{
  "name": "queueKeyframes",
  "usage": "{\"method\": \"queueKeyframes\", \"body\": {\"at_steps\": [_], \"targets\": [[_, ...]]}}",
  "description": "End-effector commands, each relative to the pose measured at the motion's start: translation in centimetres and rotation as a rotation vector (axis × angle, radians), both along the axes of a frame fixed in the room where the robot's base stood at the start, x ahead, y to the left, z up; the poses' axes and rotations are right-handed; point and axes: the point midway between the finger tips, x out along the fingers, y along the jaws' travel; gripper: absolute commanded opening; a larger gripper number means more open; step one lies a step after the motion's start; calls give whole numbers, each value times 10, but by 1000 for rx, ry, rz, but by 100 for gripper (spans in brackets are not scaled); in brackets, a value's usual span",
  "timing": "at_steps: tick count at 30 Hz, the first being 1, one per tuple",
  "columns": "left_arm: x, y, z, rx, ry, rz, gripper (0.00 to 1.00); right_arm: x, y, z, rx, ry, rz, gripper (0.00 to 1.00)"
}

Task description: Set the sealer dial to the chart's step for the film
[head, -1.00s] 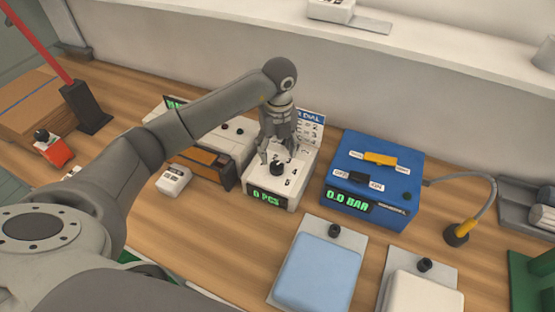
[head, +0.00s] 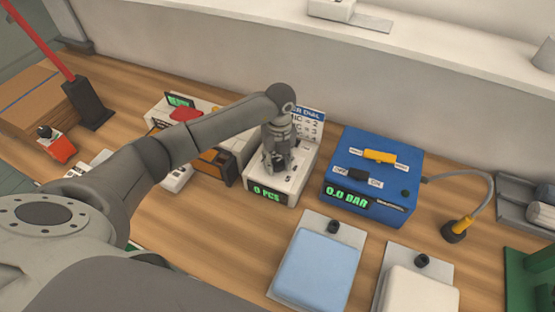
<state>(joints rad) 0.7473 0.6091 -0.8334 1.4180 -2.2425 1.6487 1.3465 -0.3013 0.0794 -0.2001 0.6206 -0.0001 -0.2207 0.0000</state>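A white box (head: 257,194) with a green "0 PCS" readout stands mid-table; a numbered dial face is on its top. A chart (head: 314,122) headed "…DIAL" stands behind it, partly covered by my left gripper; lines ending in "= 2" and "= 3" show, the film names do not read fully. My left gripper (head: 277,168) points down over the dial face. Its fingers hide the black knob, so I cannot tell whether they touch or hold it. A "5" shows beside them. My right gripper is not in view.
A blue box (head: 370,162) with a "0.0 BAR" readout, a yellow slider and a black switch stands close on the right. A blue pad (head: 318,270) and a white pad (head: 422,290) lie in front. A hooked hose (head: 488,200) is further right.

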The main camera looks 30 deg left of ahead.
Motion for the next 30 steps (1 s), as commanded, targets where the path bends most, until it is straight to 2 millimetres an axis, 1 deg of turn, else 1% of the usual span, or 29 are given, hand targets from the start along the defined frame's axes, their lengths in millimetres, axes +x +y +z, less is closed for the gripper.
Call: {"method": "queueKeyframes", "body": {"at_steps": [1, 3, 4, 10, 14, 20, 30], "targets": [[0, 0, 0, 0, 0, 0, 22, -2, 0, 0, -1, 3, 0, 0], [0, 0, 0, 0, 0, 0, 13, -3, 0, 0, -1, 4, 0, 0], [0, 0, 0, 0, 0, 0, 12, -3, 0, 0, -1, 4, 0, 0], [0, 0, 0, 0, 0, -15, 12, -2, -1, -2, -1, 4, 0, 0], [1, 0, 0, 0, -3, -56, 12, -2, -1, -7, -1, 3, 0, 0], [1, 1, -2, 1, -4, -180, 12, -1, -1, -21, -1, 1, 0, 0], [1, 1, -3, 2, -5, -482, 12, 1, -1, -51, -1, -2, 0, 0]]}}
